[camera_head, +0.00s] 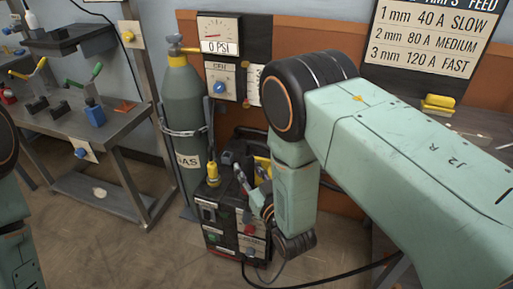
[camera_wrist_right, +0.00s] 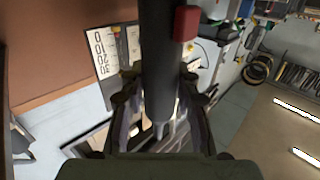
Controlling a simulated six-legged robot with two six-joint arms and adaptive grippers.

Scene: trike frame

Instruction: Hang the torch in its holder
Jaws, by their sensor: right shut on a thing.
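The torch (camera_wrist_right: 158,65) fills the middle of the right wrist view as a dark grey cylinder with a red button on its side. My right gripper (camera_wrist_right: 160,112) is shut on it, with a finger on each side. In the head view my right gripper (camera_head: 244,184) is small and partly hidden by my own wrist, above the front of the welding machine (camera_head: 222,232). The torch is hard to make out there. I cannot tell which part is its holder. My left gripper is out of view; only part of that arm shows at the left edge.
A grey-green gas cylinder (camera_head: 186,115) stands left of the machine, under a gauge panel (camera_head: 220,38). A black cable (camera_head: 330,275) crosses the floor. A metal workbench (camera_head: 105,125) with clamps is at the left. Open floor (camera_head: 120,240) lies in front of it.

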